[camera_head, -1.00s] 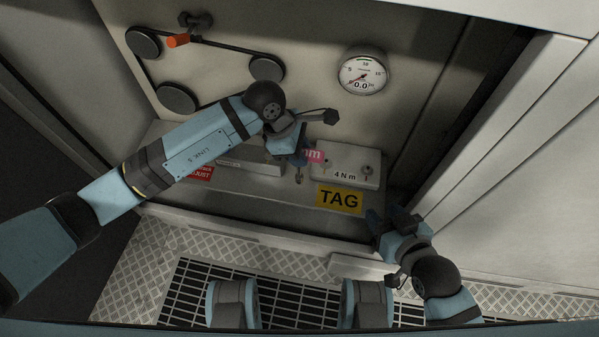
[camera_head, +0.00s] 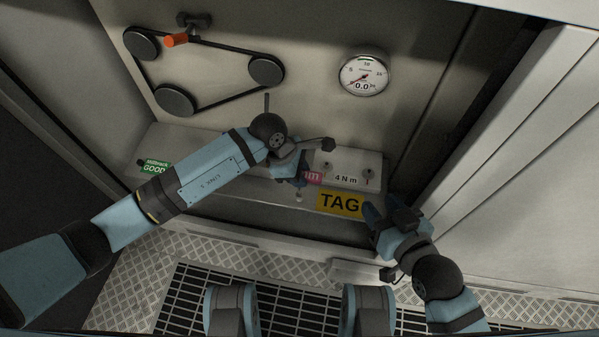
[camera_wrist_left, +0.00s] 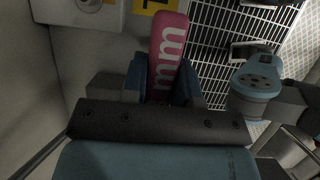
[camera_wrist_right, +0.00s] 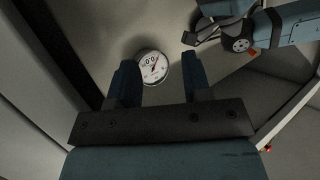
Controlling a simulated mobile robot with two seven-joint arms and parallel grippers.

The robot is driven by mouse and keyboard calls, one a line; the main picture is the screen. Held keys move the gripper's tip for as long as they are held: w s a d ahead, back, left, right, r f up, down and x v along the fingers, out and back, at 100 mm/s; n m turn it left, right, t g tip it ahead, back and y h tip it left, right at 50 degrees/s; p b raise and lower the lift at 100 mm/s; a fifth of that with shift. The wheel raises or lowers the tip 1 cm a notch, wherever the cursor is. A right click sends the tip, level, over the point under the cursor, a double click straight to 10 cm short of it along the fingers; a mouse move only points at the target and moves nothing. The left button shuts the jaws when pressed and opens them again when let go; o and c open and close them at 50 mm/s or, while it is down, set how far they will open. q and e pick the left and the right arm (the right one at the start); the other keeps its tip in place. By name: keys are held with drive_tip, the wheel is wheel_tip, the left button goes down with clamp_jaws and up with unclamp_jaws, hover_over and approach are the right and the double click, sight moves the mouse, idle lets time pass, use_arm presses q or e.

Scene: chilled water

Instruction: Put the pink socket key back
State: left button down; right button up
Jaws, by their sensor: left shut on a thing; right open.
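The pink socket key (camera_head: 313,178), marked "mm", is held in my left gripper (camera_head: 300,180), in front of the ledge at the back. In the left wrist view the pink key (camera_wrist_left: 168,50) stands up between the two blue fingers, which are shut on it. Its lower end is hidden by the gripper. My right gripper (camera_head: 385,222) is open and empty, low at the right, below the yellow TAG label (camera_head: 339,202).
A gauge (camera_head: 363,75) reads 0.0. A green GOOD label (camera_head: 155,167) lies on the ledge's left. A floor grating (camera_head: 290,300) is below. The cabinet wall closes the right side.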

use_arm(q)
drive_tip(key=c, duration=0.9)
unclamp_jaws()
drive_tip(key=shift+f, duration=0.1)
use_arm(e)
drive_tip(key=shift+r, duration=0.15)
use_arm(q)
drive_tip(key=shift+a+r, duration=0.1)
drive_tip(key=shift+r, duration=0.3)
drive_tip(key=p+v, duration=0.2)
drive_tip(key=v, duration=0.8)
drive_tip(key=shift+w+a+r, duration=0.1)
drive_tip(key=shift+r, duration=0.2)
drive_tip(key=shift+a+r, duration=0.2)
drive_tip(key=shift+r, duration=0.15)
use_arm(e)
drive_tip(key=f, duration=0.1)
drive_tip(key=s+d+f+g+h, duration=0.1)
drive_tip(key=shift+s+d+f+g, duration=0.1)
drive_tip(key=shift+d+f+g, duration=0.15)
drive_tip(key=shift+f+g, duration=0.05)
